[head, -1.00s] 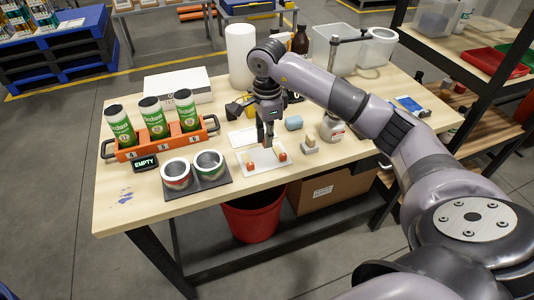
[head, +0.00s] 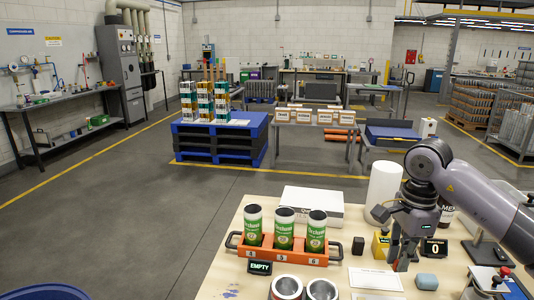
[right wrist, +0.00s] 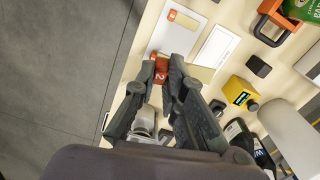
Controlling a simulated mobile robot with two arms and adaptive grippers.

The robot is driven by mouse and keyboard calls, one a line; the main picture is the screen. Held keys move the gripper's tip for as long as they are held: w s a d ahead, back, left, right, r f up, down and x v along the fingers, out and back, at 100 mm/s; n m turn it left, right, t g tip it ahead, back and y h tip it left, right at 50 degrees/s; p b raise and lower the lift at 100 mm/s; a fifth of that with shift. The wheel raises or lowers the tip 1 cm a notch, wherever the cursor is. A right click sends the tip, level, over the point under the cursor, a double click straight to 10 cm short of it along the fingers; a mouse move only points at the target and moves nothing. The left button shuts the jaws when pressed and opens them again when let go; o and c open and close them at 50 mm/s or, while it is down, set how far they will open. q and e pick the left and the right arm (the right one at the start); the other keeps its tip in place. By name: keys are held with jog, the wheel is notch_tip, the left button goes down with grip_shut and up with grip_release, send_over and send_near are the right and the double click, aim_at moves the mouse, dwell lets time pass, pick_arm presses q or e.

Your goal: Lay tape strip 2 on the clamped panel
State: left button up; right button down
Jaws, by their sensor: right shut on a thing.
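My right gripper (head: 402,266) points down over the wooden table and is shut on the red tab (right wrist: 160,72) of tape strip 2, which bears a "2". A pale beige strip (right wrist: 203,73) shows beside the fingers in the right wrist view. Another red tab (right wrist: 172,15) with a beige strip lies on a white card (right wrist: 162,38). A white rectangular panel (right wrist: 217,47) lies next to that card; it also shows in the head view (head: 372,280). I cannot make out a clamp on it. My left gripper is not in view.
Two open cans (head: 287,287) stand in front. A blue-grey cylinder (head: 427,281), a yellow block (head: 381,245) and a white roll (head: 383,190) are near the gripper.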

jog(key=s+a+f+n, duration=1)
jog(key=s+a+n, duration=0.2)
jog(key=n, duration=0.6)
jog(key=shift+s+n, duration=0.3)
jog(key=shift+s, duration=0.8)
